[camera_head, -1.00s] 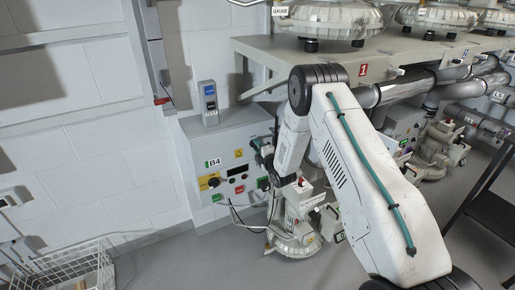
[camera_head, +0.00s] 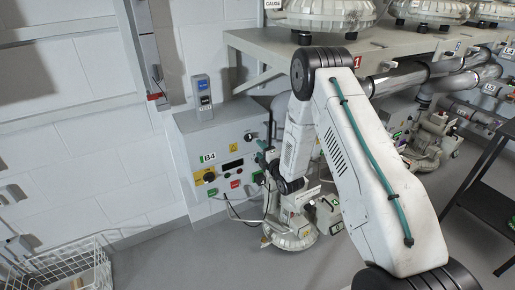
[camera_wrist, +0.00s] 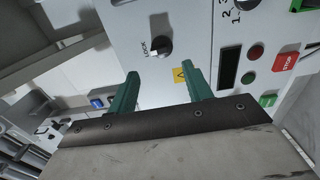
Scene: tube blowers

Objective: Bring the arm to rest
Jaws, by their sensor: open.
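My gripper shows in the wrist view (camera_wrist: 160,88) with its two green fingers spread apart and nothing between them. Beyond the fingertips is the face of the grey control box, with a black selector knob (camera_wrist: 160,47). In the head view my arm bends at its elbow high in the picture, and the forearm hangs down in front of the B4 control box (camera_head: 222,160). The gripper is small and partly hidden there, close to the right part of the box. I cannot tell the exact gap to it.
A blower (camera_head: 290,232) stands on the floor beside the box, partly behind my forearm. A shelf (camera_head: 270,42) carries more blowers above. A wire basket (camera_head: 65,268) is at lower left, a dark table (camera_head: 490,195) at right. The floor between is clear.

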